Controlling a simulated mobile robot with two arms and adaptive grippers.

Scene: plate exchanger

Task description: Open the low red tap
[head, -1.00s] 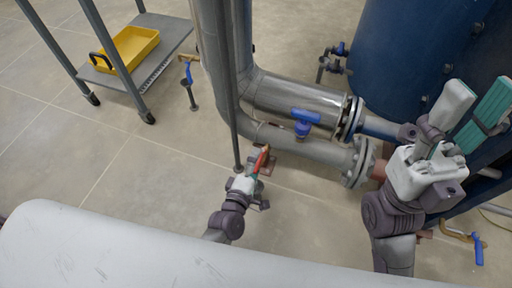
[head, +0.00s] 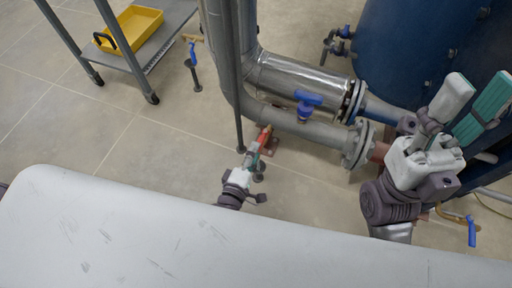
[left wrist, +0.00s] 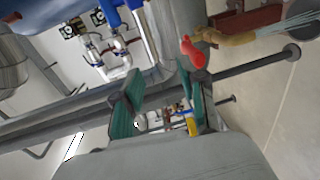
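The low red tap's handle (head: 265,134) shows near the floor, below the grey pipe. In the left wrist view the red handle (left wrist: 195,52) slants beside a brass body (left wrist: 236,39). My left gripper (head: 254,156) is just on the near side of the handle. Its teal fingers (left wrist: 160,84) stand apart with nothing between them. The handle shows beyond the tip of one finger; I cannot tell whether they touch. My right gripper (head: 462,100) is raised at the right, its fingers apart and empty.
A vertical grey pipe (head: 236,90) stands beside the left gripper. A blue-handled valve (head: 305,104) sits on the grey pipe above the red tap. A blue tank (head: 410,50) stands at the right. A shelf cart with a yellow tray (head: 130,28) is back left.

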